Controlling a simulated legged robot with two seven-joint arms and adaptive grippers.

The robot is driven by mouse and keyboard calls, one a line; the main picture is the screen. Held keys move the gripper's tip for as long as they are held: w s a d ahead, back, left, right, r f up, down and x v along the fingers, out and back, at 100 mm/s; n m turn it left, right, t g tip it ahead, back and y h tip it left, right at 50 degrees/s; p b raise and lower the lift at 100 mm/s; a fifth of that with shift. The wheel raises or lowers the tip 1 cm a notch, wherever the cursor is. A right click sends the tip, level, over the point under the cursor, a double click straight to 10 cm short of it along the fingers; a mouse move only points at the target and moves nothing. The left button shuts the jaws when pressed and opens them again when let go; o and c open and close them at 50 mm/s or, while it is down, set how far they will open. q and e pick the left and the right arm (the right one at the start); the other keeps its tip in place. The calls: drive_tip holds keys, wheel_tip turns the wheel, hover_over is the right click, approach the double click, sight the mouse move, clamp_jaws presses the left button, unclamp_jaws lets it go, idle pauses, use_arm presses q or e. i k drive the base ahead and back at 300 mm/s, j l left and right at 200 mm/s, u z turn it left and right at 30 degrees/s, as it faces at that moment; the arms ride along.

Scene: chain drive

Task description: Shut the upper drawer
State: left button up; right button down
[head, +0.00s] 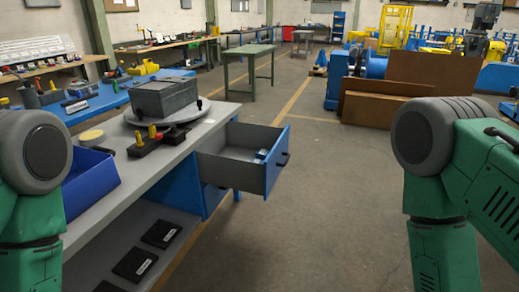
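The upper drawer (241,167) is pulled out to the right from under the grey-topped workbench (134,166). It has grey inner walls, a blue front (277,161) and a dark handle (283,159). A small blue and white item (261,155) lies inside it near the front. Below it, a blue lower front (212,198) shows in part; the open drawer hides some of it. My green and grey arms show at the left and right edges. Neither gripper is in view, and no part of my arms touches the drawer in this view.
A grey box (165,97) on a round plate and a blue bin (88,183) stand on the bench. Dark flat items (160,234) lie on its lower shelf. The floor right of the drawer is clear. Brown panels (420,82) stand farther back.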

sight(224, 160)
drive_tip(key=i+l+u, duration=0.6)
drive_tip(key=l+u, duration=0.2)
drive_tip(key=i+l, duration=0.15)
drive_tip(key=l, duration=0.2)
drive_tip(key=i+l, duration=0.2)
drive_tip(key=l, duration=0.15)
drive_tip(key=i+l+u, duration=0.1)
drive_tip(key=l, duration=0.2)
drive_tip(key=i+l, duration=0.2)
drive_tip(key=l, duration=0.15)
